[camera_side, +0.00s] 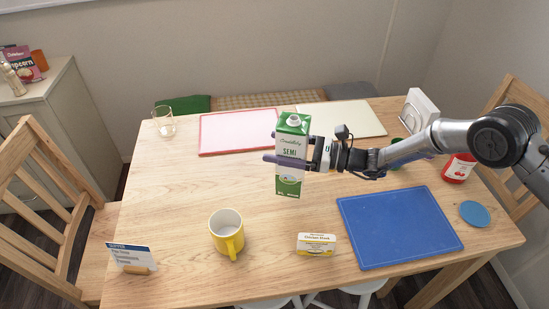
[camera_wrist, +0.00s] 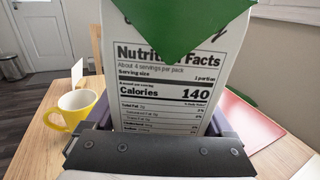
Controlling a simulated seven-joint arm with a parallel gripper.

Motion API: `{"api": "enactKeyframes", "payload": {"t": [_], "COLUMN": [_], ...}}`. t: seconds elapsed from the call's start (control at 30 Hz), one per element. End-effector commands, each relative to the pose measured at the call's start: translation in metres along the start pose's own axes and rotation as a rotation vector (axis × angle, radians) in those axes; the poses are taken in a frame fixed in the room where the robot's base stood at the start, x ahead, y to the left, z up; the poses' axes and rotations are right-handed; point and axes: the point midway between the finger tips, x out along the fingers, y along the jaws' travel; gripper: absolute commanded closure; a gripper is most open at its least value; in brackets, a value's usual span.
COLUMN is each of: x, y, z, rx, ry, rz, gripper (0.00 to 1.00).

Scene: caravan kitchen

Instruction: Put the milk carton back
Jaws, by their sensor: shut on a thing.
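The green and white milk carton (camera_side: 290,165) is upright between the fingers of my gripper (camera_side: 285,161), over the middle of the table. My gripper is shut on it from the right side. In the wrist view the carton (camera_wrist: 170,75) fills the centre, its nutrition label facing the camera, with the gripper (camera_wrist: 165,120) fingers along both sides. I cannot tell whether the carton's base touches the table or hangs just above it.
Around it on the wooden table (camera_side: 180,190) are a yellow mug (camera_side: 222,232), a small yellow-white box (camera_side: 316,243), a blue board (camera_side: 398,226), a red-edged mat (camera_side: 235,132), a pale mat (camera_side: 345,117), a glass (camera_side: 163,121), a card stand (camera_side: 132,257) and a red jar (camera_side: 458,168).

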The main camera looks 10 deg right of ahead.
Motion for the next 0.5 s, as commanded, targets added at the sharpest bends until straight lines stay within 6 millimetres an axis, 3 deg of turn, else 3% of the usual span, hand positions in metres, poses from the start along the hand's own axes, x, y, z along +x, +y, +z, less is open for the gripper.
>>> {"api": "enactKeyframes", "payload": {"t": [0.37, 0.5], "x": [0.016, 0.015], "y": [-0.01, -0.01], "z": [-0.022, -0.043], "rx": [-0.001, 0.001], "ry": [-0.001, 0.001], "rz": [0.0, 0.0], "gripper": [0.93, 0.93]}}
